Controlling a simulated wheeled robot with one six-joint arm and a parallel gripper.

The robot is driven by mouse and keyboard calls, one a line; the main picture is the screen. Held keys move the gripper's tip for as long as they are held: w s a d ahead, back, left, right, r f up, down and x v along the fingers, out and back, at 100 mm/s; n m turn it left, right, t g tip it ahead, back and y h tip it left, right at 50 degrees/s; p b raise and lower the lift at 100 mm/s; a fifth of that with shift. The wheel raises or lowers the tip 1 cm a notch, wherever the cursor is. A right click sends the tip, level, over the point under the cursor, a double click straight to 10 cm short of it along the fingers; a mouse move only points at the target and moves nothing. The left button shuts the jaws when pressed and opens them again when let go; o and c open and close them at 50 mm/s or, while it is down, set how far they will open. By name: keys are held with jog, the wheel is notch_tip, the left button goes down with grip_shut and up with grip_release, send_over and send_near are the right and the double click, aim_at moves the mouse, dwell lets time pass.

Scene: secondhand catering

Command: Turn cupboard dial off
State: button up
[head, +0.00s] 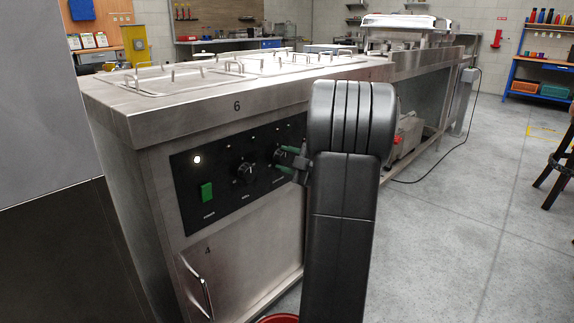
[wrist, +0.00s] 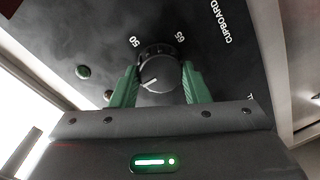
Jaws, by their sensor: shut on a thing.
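The cupboard dial (wrist: 155,72) is a dark round knob with a white pointer line, on a black panel lettered CUPBOARD, with marks 50 and 65 beside it in the wrist view. The pointer lies toward the lower left there. My gripper (wrist: 158,84) has green fingers, one on each side of the dial, shut on it. In the head view my gripper (head: 292,162) is at the right-hand knob of the control panel (head: 222,196), and my arm hides the panel's right end.
A second knob (head: 246,172), a green switch (head: 207,191) and a lit white lamp (head: 197,159) are on the panel. A cupboard door with a handle (head: 201,290) is below. The steel counter (head: 200,104) overhangs the panel. Open floor (head: 450,230) lies to the right.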

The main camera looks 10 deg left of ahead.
jog(key=shift+n, duration=0.4)
jog(key=o, duration=1)
jog(key=shift+c, duration=0.2)
jog(key=f+p+v, duration=0.1)
jog(key=p+v, duration=0.2)
jog(key=v, duration=1)
jog(key=shift+s+d+r+p, duration=0.2)
jog(key=shift+d+r+p, duration=0.15)
jog(key=shift+r, duration=0.15)
jog(key=shift+a, duration=0.1)
